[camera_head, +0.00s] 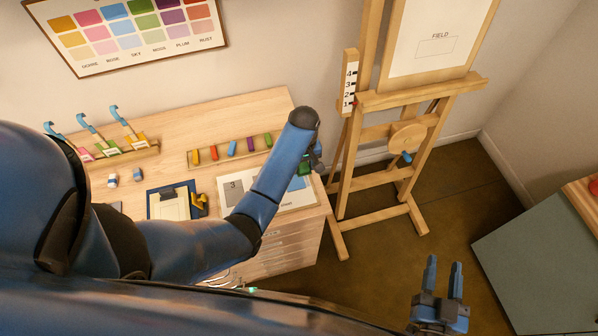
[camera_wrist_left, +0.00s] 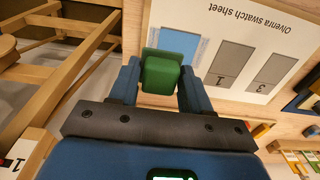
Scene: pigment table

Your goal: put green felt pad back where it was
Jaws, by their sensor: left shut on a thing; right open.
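The green felt pad (camera_wrist_left: 160,74) is a small green block between the fingers of my left gripper (camera_wrist_left: 157,84) in the left wrist view. My left gripper is shut on it. A green part also shows beyond the fingertips, over the white swatch sheet (camera_wrist_left: 255,22). In the head view the pad (camera_head: 304,169) is partly hidden by my left arm, near the right end of the desk. I cannot tell whether it touches the sheet. My right gripper (camera_head: 441,286) is open and empty at the lower right, over the floor.
A rack of colored sticks (camera_head: 231,150) lies behind the sheet on the desk (camera_head: 180,125). A clipboard (camera_head: 172,203) lies left of the sheet. A wooden easel (camera_head: 345,190) stands close to the desk's right edge. A grey-green cabinet (camera_head: 540,260) is at the far right.

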